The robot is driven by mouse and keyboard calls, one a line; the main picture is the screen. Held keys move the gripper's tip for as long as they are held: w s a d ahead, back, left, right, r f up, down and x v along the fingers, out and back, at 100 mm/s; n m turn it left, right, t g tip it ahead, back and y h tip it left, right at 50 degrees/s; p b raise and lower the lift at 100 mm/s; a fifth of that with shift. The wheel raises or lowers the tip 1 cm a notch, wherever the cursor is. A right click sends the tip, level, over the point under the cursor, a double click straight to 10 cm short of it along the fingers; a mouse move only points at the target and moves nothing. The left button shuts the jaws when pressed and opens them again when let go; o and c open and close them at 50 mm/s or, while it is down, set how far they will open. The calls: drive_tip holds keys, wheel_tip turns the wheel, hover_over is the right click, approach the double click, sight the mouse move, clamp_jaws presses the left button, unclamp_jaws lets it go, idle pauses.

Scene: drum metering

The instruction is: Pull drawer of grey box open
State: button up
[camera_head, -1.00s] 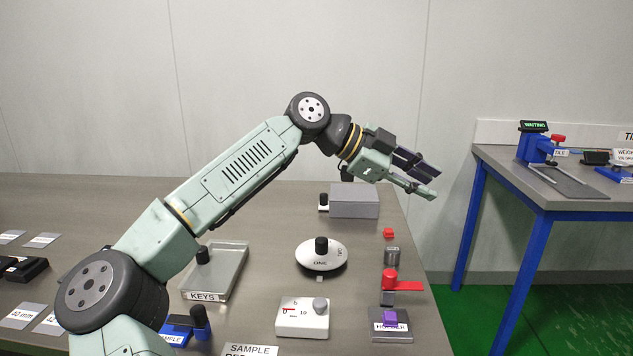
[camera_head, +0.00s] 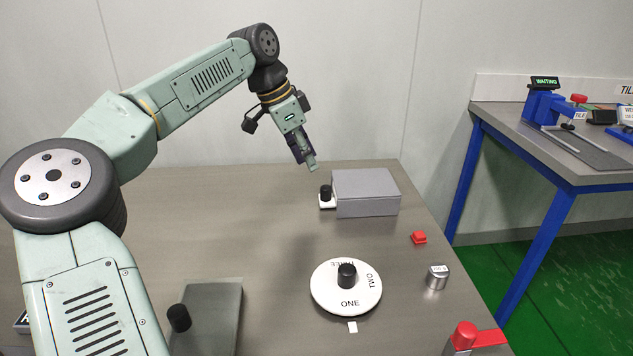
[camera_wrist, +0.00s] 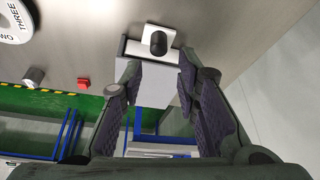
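The grey box (camera_head: 366,193) stands at the back right of the table. Its white drawer front with a black knob (camera_head: 326,192) is on the box's left side. In the wrist view the grey box (camera_wrist: 152,84) lies between and beyond my fingers, with the black knob (camera_wrist: 158,43) on the white drawer part above it. My gripper (camera_head: 311,168) is above and slightly left of the knob, pointing down, apart from it. In the wrist view my gripper's fingers (camera_wrist: 158,78) are spread apart with nothing held between them.
A white dial with a black knob (camera_head: 346,287) is in front of the box. A red block (camera_head: 419,237) and a metal weight (camera_head: 437,277) lie to the right. A grey lidded tray (camera_head: 212,310) is at front left. The table left of the box is clear.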

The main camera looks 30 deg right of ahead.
sight(323, 188)
drive_tip(key=p+x, duration=0.1)
drive_tip(key=x, duration=0.8)
drive_tip(key=shift+s+d+f, duration=0.15)
drive_tip(key=shift+f, duration=0.15)
drive_tip(key=shift+c, duration=0.5)
clamp_jaws()
